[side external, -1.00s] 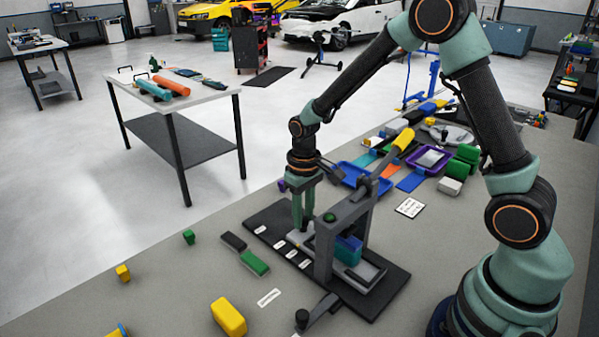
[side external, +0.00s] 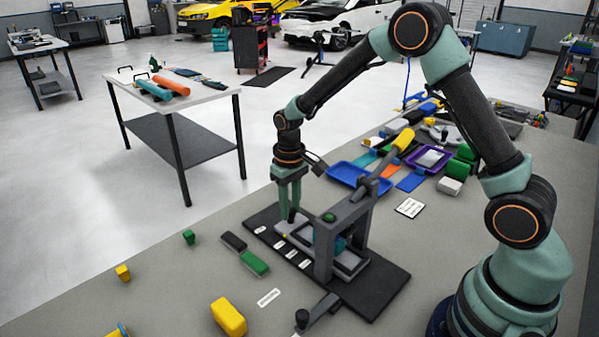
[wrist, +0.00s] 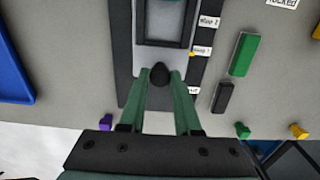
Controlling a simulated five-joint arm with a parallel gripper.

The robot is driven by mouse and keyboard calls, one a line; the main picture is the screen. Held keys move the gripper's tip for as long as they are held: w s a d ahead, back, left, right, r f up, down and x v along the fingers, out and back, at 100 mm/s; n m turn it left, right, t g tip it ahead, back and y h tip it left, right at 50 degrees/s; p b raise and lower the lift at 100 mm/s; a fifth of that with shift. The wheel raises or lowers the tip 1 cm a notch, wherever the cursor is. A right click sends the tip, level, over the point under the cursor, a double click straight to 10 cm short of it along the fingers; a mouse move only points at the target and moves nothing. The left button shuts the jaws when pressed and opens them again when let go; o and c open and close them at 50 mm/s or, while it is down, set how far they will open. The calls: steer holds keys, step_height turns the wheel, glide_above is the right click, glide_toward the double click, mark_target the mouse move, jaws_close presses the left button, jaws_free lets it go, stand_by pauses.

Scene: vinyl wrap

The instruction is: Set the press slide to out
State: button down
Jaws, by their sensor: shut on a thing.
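The press (side external: 325,250) is a grey frame on a black base (side external: 385,290), with a lever ending in a yellow handle (side external: 403,140). Its light grey slide (side external: 300,235) sticks out from the frame toward the far left. A teal piece (side external: 340,244) shows partly inside the frame, mostly hidden by the post. My gripper (side external: 291,219) is down at the slide's outer end. In the wrist view my gripper (wrist: 160,78) is shut on the slide's dark round knob (wrist: 159,72), and the slide's recessed tray (wrist: 166,25) lies beyond it.
White labels (side external: 279,244) run along the base beside the slide. A green block (side external: 254,263) and a dark block (side external: 233,241) lie left of the base. A blue tray (side external: 355,175) lies behind it. A yellow block (side external: 229,316) is in front, with bare bench around it.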

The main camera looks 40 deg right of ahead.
steer(key=w, duration=0.7)
steer(key=shift+w, duration=0.2)
steer(key=c, duration=0.6)
jaws_free()
steer(key=shift+r, duration=0.1)
step_height(320, 180, up, 12)
